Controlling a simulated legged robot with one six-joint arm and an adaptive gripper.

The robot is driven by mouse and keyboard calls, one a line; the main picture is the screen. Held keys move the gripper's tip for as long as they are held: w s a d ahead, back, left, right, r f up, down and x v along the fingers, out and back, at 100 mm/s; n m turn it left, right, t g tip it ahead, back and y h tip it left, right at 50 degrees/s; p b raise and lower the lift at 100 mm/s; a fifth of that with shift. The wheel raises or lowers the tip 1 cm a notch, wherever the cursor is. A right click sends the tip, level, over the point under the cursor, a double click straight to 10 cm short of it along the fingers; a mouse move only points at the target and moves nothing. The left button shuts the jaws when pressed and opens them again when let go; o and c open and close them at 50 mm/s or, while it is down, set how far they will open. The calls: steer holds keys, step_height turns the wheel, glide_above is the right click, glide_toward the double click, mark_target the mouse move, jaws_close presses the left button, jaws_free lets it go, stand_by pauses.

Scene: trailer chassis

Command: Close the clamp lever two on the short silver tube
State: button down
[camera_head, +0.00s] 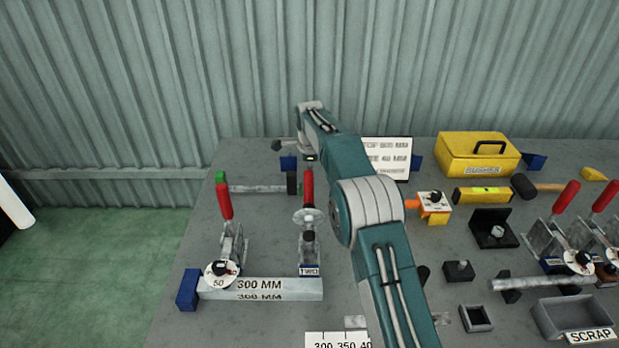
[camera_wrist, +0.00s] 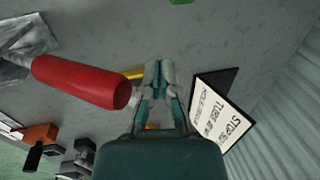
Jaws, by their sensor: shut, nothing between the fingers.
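The clamp marked TWO (camera_head: 309,240) stands on the grey bench left of my arm. Its red lever (camera_head: 307,187) points upright. A short silver tube (camera_head: 258,189) lies behind the clamps, and another silver tube (camera_head: 540,284) lies at the right. A red lever handle also fills the left of the wrist view (camera_wrist: 82,82); it looks like lever two. My gripper (camera_wrist: 158,68) is shut and empty, to the right of that handle and apart from it. In the head view my fingertips cannot be made out clearly near my wrist.
A second clamp with a red lever (camera_head: 224,201) stands to the left, behind the 300 MM bar (camera_head: 262,289). A sign board (camera_head: 388,157) and yellow box (camera_head: 478,155) stand at the back. Two more red-levered clamps (camera_head: 566,197) are at the right, near the SCRAP tray (camera_head: 568,315).

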mark_target(308, 172)
steer(key=shift+s+a+r, duration=0.1)
steer(key=shift+s+r, duration=0.25)
steer(key=shift+s, duration=0.35)
steer(key=shift+s+a+r, duration=0.1)
steer(key=shift+s+r, duration=0.25)
steer(key=shift+s, duration=0.35)
steer(key=shift+s+a+r, duration=0.1)
steer(key=shift+s+r, duration=0.25)
steer(key=shift+s, duration=0.35)
steer(key=shift+s+r, duration=0.75)
steer(key=shift+s, duration=0.3)
steer(key=shift+s+r, duration=0.4)
steer(key=shift+r, duration=0.2)
steer(key=shift+s+r, duration=0.3)
steer(key=shift+s, duration=0.45)
steer(key=shift+s+r, duration=0.25)
steer(key=shift+s, duration=0.75)
steer(key=shift+r, duration=0.1)
